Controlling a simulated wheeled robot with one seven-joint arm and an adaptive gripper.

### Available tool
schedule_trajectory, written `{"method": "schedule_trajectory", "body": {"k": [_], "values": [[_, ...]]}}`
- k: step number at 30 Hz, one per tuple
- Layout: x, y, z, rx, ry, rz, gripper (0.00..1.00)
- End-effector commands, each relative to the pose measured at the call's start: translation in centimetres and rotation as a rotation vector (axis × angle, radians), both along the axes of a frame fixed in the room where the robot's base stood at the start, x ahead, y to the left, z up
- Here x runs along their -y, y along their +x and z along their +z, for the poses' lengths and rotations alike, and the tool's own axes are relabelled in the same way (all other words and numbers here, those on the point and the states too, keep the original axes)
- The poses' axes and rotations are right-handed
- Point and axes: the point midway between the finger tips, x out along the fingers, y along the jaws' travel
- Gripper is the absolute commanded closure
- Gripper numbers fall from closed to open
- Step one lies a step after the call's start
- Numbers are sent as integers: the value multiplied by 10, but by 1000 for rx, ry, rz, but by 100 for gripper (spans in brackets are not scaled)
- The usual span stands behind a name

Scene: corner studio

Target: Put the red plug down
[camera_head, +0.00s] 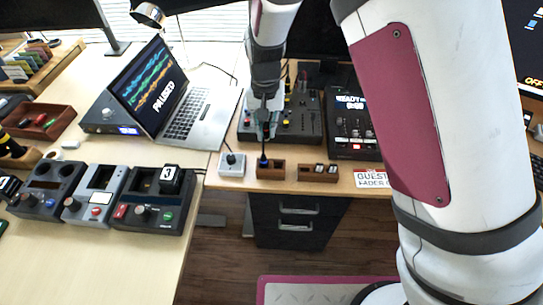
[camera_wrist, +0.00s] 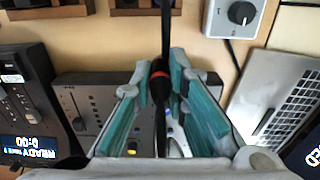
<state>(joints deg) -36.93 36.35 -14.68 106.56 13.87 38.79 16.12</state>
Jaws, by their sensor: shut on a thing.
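My gripper (camera_head: 264,132) is shut on a slim black plug with a red ring (camera_wrist: 159,82), which runs between the two teal-padded fingers in the wrist view. The gripper also shows in that view (camera_wrist: 161,68). In the head view, a thin dark piece (camera_head: 263,150) hangs below the fingers toward a small wooden holder (camera_head: 270,172) at the desk's front edge. A bluish spot shows at its lower end. I cannot tell whether it touches the holder. The red ring is not distinct in the head view.
A white knob box (camera_head: 232,164) stands left of the holder, and a second wooden holder (camera_head: 318,173) stands right. The mixer (camera_head: 297,122) is behind, with a READY device (camera_head: 352,120) beside it. An open laptop (camera_head: 197,115) is at left.

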Motion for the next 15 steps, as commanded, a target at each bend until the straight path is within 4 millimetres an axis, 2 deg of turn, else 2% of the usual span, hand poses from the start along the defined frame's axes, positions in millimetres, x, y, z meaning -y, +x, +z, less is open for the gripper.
{"method": "schedule_trajectory", "body": {"k": [3,11,15], "values": [[1,-1,-23,-4,-3,0,100],[1,0,-43,-2,-1,0,100],[1,0,-62,-3,-2,-1,100]]}}
